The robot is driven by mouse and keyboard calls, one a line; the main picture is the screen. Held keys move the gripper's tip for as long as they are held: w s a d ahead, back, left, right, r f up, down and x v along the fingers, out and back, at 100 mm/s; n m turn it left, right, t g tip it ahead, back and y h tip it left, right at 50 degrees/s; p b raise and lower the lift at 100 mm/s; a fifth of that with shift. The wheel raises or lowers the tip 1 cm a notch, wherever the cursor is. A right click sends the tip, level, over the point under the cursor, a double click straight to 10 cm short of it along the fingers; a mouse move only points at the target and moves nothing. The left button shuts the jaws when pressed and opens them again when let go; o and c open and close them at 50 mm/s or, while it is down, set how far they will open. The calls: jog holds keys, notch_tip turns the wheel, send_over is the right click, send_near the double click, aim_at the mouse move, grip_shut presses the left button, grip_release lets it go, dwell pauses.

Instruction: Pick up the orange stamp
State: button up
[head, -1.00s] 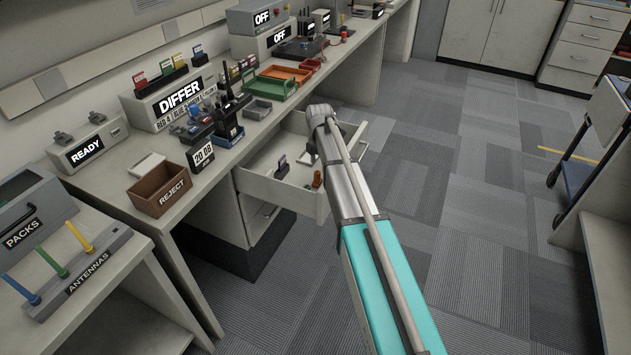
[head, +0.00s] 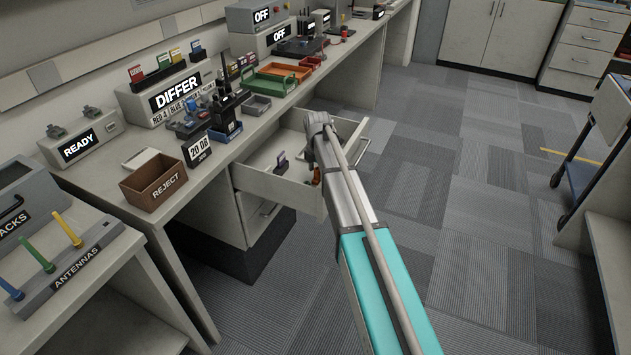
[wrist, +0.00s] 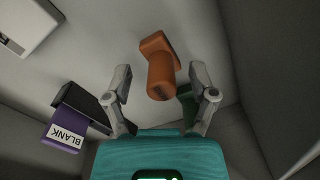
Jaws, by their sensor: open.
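The orange stamp (wrist: 160,72) lies inside the open drawer (head: 262,187). In the wrist view it sits between and slightly beyond my gripper's fingertips, and I see no finger touching it. My gripper (wrist: 162,82) is open, one finger on each side of the stamp. In the head view my arm hides most of the stamp, leaving a small orange part (head: 316,176) beside the arm, and hides the fingertips.
A purple stamp labelled BLANK (wrist: 68,128) lies left of my left finger. A dark green object (wrist: 187,104) is close behind the right finger. Drawer walls (wrist: 262,110) rise close by. The brown REJECT box (head: 153,181) stands on the desk.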

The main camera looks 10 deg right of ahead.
jog(key=shift+f, duration=0.1)
dwell(0.6)
grip_shut()
